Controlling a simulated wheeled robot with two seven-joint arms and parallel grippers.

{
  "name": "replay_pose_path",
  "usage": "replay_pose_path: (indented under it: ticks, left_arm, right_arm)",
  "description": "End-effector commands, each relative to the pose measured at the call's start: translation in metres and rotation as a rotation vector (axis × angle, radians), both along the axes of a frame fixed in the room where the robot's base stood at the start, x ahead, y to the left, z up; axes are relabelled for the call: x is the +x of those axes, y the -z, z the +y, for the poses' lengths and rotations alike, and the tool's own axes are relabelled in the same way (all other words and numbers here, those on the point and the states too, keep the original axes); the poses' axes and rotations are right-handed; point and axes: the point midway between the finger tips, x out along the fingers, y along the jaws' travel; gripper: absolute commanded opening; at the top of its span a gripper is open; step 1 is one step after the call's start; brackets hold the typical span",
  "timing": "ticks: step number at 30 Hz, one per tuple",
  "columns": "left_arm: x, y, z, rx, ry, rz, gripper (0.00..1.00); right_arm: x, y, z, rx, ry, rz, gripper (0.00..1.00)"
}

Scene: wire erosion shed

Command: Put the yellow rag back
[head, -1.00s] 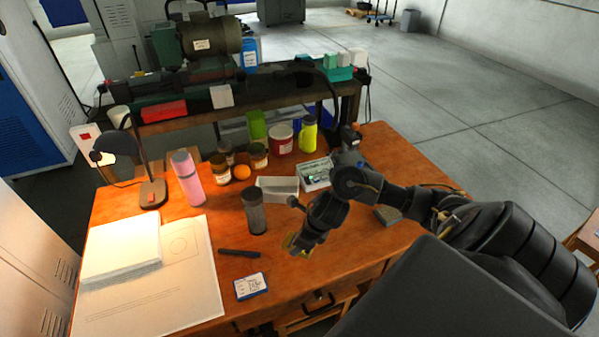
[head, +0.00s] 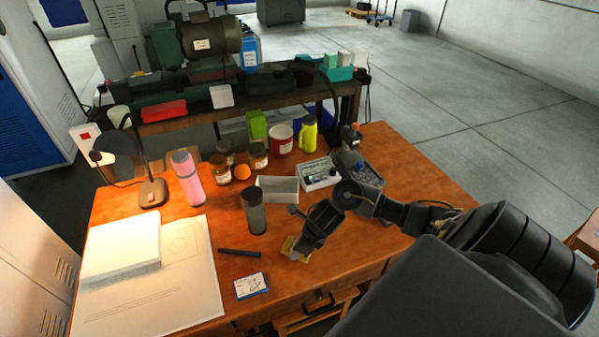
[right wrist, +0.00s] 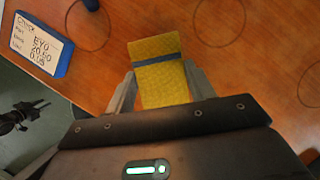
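The yellow rag (right wrist: 160,72), a small folded pad with a dark grey-blue band across it, lies on the wooden desk (right wrist: 105,60). In the head view the rag (head: 288,244) shows partly under my right gripper (head: 299,252), near the front of the desk. In the right wrist view the fingers of my right gripper (right wrist: 160,72) are spread, one on each side of the rag, with their tips close to its edges. Firm contact cannot be made out. The rag's near end is hidden by the gripper body. My left gripper is not in view.
A blue-edged label card (head: 251,286), a black marker (head: 239,253) and a dark grey cylinder (head: 254,212) are left of the gripper. An open white box (head: 278,189) and a tray of small parts (head: 319,174) stand behind. Faint rings mark the desk.

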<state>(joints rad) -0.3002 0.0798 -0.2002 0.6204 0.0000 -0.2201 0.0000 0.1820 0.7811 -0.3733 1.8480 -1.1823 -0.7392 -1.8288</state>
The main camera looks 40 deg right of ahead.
Motion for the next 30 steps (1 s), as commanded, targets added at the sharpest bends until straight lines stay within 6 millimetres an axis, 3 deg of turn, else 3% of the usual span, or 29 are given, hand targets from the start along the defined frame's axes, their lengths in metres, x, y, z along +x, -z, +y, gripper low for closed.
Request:
replay_pose_path:
  ticks: [1,5,16,30]
  left_arm:
    - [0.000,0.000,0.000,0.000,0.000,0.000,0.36]
    - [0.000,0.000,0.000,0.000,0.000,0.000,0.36]
    - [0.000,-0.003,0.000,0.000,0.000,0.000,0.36]
    - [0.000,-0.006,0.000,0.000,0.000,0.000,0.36]
  right_arm:
    - [0.000,0.000,0.000,0.000,0.000,0.000,0.60]
    - [0.000,0.000,0.000,0.000,0.000,0.000,0.75]
    - [-0.001,-0.006,-0.001,-0.001,-0.001,-0.001,0.75]
    - [-0.032,-0.089,-0.017,-0.004,-0.002,-0.003,0.75]
